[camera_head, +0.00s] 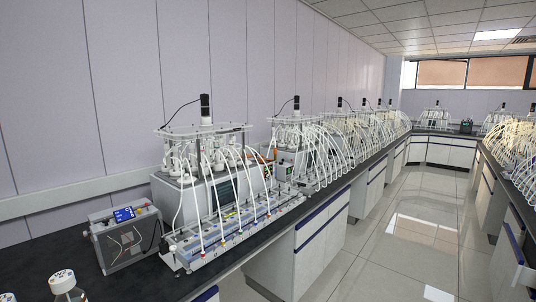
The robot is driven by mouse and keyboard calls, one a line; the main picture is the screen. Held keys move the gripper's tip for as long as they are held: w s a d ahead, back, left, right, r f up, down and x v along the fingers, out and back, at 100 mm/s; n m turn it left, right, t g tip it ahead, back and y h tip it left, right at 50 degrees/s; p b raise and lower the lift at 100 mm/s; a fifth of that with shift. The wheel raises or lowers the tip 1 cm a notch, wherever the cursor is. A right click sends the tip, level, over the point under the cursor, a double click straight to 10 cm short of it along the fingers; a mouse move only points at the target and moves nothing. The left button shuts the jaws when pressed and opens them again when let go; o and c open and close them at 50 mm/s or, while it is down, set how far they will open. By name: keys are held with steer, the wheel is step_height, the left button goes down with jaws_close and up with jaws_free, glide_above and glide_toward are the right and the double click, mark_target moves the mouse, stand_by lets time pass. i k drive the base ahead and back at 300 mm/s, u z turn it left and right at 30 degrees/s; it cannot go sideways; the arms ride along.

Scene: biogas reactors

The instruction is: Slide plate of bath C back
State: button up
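The nearest water bath (162,192) is a grey metal box on the left bench. It holds several bottles with white caps and tubes. A flat, pale plate (182,131) sits above them on thin posts, with a black motor (205,106) standing upright on top. A second, similar bath with its own plate (292,120) stands behind it to the right, and more follow along the bench. No letter is readable, so I cannot tell which is bath C. My gripper is not in view.
A long white rack (192,262) with coloured tube ends lies along the bench front. A grey box with a blue screen (125,240) stands left of it. A capped bottle (63,279) is at the lower left. The tiled aisle floor (390,235) is clear.

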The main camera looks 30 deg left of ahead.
mark_target(206, 126)
steer(key=u, duration=0.4)
steer(key=i, duration=1.9)
steer(key=u, duration=1.45)
steer(key=i, duration=1.05)
steer(key=u, duration=1.15)
